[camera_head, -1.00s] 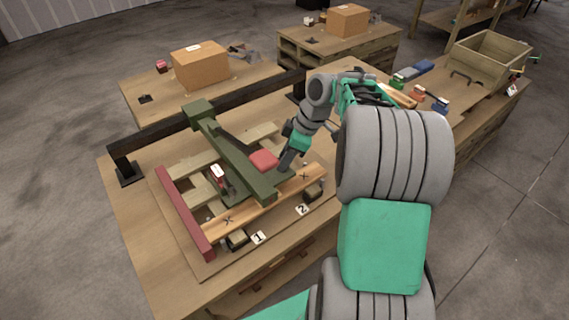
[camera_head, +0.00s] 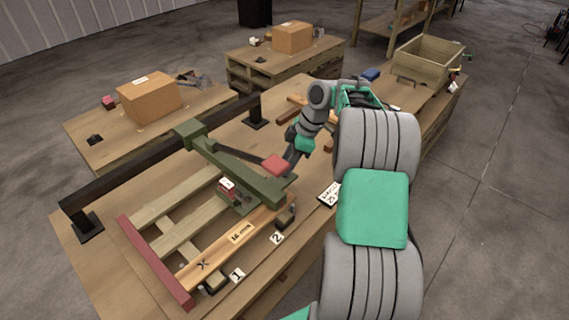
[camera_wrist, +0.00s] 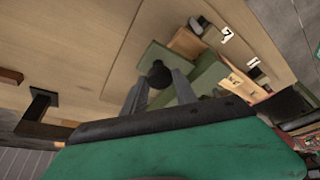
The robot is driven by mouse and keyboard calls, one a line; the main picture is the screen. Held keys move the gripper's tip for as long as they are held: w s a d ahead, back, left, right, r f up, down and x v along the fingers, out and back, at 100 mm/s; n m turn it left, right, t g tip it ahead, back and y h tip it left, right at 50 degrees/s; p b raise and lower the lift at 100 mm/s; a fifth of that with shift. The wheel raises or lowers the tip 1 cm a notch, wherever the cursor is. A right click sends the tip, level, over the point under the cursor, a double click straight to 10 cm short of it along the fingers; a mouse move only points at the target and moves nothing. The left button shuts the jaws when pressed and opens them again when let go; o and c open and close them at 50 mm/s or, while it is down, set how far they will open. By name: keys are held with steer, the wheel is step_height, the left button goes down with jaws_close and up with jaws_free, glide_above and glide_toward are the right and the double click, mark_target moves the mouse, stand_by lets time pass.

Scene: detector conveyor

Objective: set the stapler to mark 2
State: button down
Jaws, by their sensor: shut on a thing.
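The stapler appears to be the green beam (camera_head: 230,167) lying across the wooden rails, with a dark lever ending in a red pad (camera_head: 276,165) and a small red unit with a white label (camera_head: 229,187) beside it. Its front end lies over the right part of a wooden strip (camera_head: 221,252). The mark 2 card (camera_head: 276,238) stands in front of that end; the mark 1 card (camera_head: 237,275) is further left. In the wrist view, my gripper (camera_wrist: 160,82) is shut on a dark round knob (camera_wrist: 157,73). In the head view, my gripper (camera_head: 291,160) is beside the red pad.
A dark red bar (camera_head: 156,262) closes the rails' left end. A black rail (camera_head: 150,155) runs behind. A printed card (camera_head: 328,194) lies right of the strip. Cardboard boxes (camera_head: 149,97) stand on tables behind, and a wooden crate (camera_head: 429,61) is at the far right.

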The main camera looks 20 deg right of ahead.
steer(key=shift+d+r, duration=0.1)
steer(key=c, duration=1)
jaws_free()
steer(key=p+v, duration=0.1)
steer(key=v, duration=0.6)
steer(key=shift+d+r, duration=0.25)
steer(key=shift+r, duration=0.05)
steer(key=shift+a, duration=0.15)
